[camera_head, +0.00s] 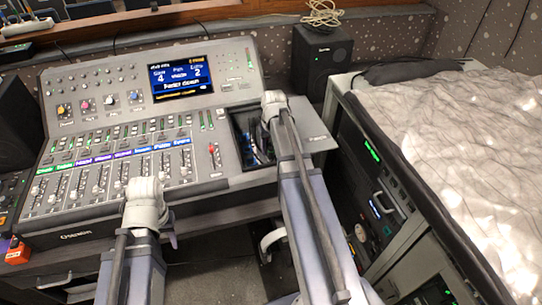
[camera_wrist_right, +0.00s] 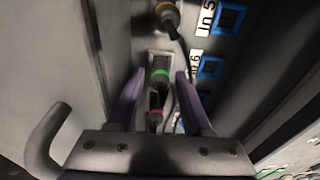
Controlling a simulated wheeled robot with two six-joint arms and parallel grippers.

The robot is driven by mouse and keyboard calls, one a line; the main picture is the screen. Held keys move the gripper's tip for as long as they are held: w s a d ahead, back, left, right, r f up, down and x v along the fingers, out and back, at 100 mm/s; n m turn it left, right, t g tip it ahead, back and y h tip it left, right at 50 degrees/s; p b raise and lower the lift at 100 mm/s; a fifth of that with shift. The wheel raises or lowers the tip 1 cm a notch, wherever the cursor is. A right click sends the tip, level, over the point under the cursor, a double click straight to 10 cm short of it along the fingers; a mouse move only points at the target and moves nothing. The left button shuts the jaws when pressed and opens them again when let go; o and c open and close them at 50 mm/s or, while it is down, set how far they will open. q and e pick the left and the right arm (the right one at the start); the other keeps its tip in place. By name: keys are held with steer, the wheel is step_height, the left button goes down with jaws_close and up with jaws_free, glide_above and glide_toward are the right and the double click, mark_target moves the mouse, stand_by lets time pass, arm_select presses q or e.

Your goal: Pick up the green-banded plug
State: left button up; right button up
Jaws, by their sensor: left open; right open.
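The green-banded plug (camera_wrist_right: 160,70) shows in the right wrist view, a dark plug in a grey panel with a green ring. My right gripper (camera_wrist_right: 159,82) is open, its two purple fingers on either side of the plug with gaps visible. I cannot tell how far above it the fingertips are. In the head view my right arm reaches over the dark recess (camera_head: 243,135) at the console's right end, and its fingers are hidden.
An orange-banded plug (camera_wrist_right: 166,14) and a pink-banded plug (camera_wrist_right: 154,115) sit close by in the same row, with dark cables. Blue-framed sockets (camera_wrist_right: 210,67) line the right. The recess walls are near. A speaker (camera_head: 320,58) stands behind.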

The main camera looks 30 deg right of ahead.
mark_target(271, 147)
jaws_close()
stand_by(0.3)
steer(key=shift+r, duration=0.1)
stand_by(0.4)
step_height(271, 147, up, 18)
steer(key=p, duration=1.8)
step_height(271, 147, up, 3)
steer(key=p, duration=0.3)
